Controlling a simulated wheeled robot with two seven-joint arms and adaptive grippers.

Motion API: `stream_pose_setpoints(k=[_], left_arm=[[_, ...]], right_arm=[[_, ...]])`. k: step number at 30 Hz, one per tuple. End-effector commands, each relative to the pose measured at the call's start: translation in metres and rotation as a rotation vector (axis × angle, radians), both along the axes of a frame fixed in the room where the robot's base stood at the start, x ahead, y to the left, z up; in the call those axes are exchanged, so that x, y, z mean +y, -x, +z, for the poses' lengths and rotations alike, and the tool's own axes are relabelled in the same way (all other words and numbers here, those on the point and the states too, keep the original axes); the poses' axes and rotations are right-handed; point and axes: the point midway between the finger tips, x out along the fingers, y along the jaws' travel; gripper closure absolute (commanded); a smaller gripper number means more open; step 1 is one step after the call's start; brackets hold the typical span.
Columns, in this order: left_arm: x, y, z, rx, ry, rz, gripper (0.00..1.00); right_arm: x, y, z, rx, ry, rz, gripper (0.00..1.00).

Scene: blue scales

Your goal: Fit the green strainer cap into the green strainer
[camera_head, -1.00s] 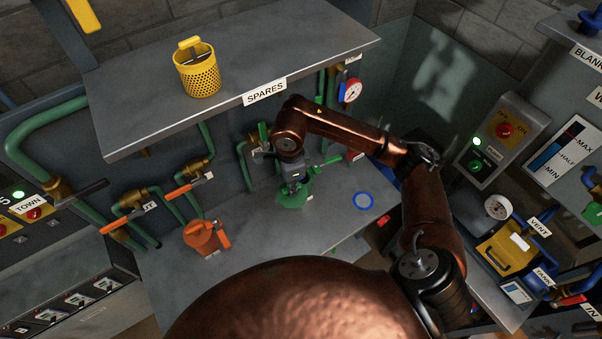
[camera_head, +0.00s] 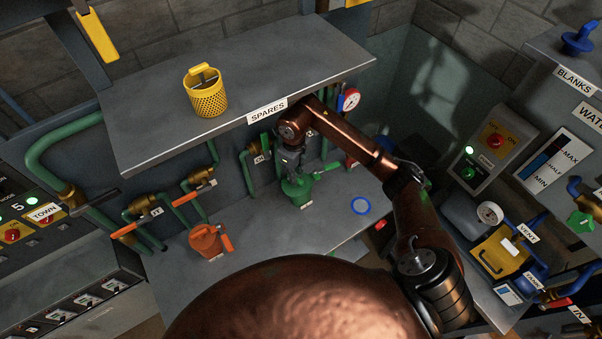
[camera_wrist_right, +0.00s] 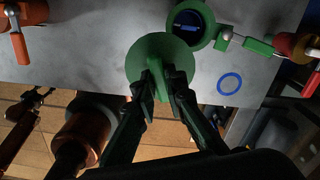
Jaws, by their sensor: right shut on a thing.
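The green strainer (camera_head: 299,193) stands on the grey bench below the shelf. In the right wrist view its round open mouth (camera_wrist_right: 190,22) shows, with something blue inside. My right gripper (camera_head: 291,163) is above the strainer. It is shut on the green strainer cap (camera_wrist_right: 158,57), a round green disc with a grip piece between the fingers (camera_wrist_right: 160,85). In the wrist view the cap is just left of the mouth and slightly overlaps its rim; the height gap is hard to tell. In the head view the cap is hard to separate from the strainer. My left gripper is not in view.
The grey shelf (camera_head: 150,135) marked SPARES overhangs the bench, bearing a yellow basket (camera_head: 207,95). An orange strainer (camera_head: 205,241) stands left on the bench. A blue ring (camera_head: 361,206) lies to the right. Green pipes and an orange-handled valve (camera_head: 200,178) line the back.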

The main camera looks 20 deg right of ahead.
Motion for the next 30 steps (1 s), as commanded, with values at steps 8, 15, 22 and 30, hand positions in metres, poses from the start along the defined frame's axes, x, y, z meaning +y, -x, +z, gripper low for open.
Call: stream_pose_setpoints(k=[8, 15, 22, 30], left_arm=[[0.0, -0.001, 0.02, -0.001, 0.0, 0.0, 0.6], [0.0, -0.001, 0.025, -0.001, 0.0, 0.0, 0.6], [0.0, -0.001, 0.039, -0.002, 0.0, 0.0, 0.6], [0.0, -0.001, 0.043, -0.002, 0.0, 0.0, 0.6]], right_arm=[[-0.031, -0.039, -0.039, 0.003, -0.004, -0.001, 1.0], [-0.043, -0.055, -0.063, -0.001, -0.003, 0.002, 1.0], [-0.046, -0.058, -0.086, 0.003, -0.004, 0.002, 1.0], [-0.047, -0.06, -0.101, -0.003, -0.001, 0.004, 1.0]])
